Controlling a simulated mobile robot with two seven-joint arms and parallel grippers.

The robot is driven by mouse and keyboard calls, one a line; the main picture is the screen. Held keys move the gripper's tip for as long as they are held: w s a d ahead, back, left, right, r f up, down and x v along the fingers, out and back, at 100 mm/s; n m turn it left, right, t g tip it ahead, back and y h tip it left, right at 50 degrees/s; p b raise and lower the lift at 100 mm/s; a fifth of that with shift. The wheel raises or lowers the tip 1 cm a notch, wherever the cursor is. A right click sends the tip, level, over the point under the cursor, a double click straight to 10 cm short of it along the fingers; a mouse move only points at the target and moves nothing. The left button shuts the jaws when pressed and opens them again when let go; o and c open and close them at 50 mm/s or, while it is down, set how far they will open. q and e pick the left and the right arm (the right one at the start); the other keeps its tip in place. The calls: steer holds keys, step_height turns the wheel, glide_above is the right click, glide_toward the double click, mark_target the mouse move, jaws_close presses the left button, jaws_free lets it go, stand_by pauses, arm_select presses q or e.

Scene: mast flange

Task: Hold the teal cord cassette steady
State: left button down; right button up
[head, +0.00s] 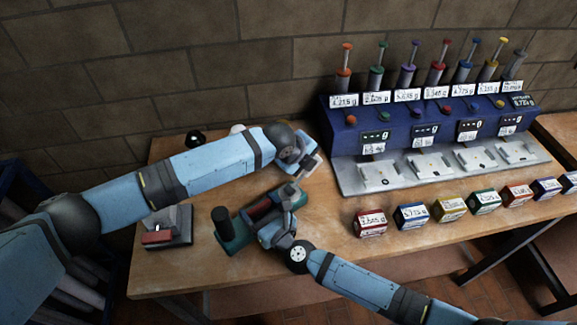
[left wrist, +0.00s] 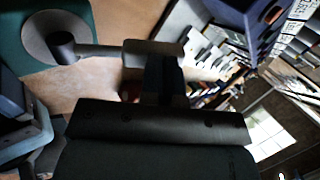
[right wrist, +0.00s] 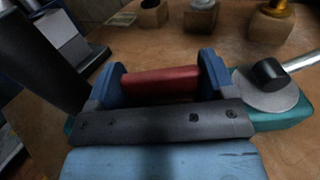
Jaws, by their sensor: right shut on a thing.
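The teal cord cassette (head: 233,246) lies near the table's front edge, with a black cylinder (head: 221,222) upright at its left end. It also shows in the right wrist view (right wrist: 290,120). My right gripper (head: 268,212) is shut on the cassette's red bar (right wrist: 160,82), its blue fingers at both ends of it. A grey disc with a black hub (right wrist: 268,75) and a metal crank rod sits at the cassette's other end. My left gripper (head: 310,165) is above that end, by the crank rod (left wrist: 100,50); its fingertips are dark and I cannot tell their grip.
A blue dispenser rack (head: 345,120) with several coloured plungers and scales stands at the back right. Several labelled boxes (head: 370,222) line the front. A grey stand with a red block (head: 158,237) is at the left. A black item (head: 195,138) sits behind my left arm.

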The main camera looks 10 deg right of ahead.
steer(key=shift+s+a, duration=0.1)
arm_select(q)
steer(key=d+v, duration=0.1)
steer(key=v, duration=1.3)
steer(key=shift+w+r, duration=0.25)
steer(key=shift+r, duration=0.15)
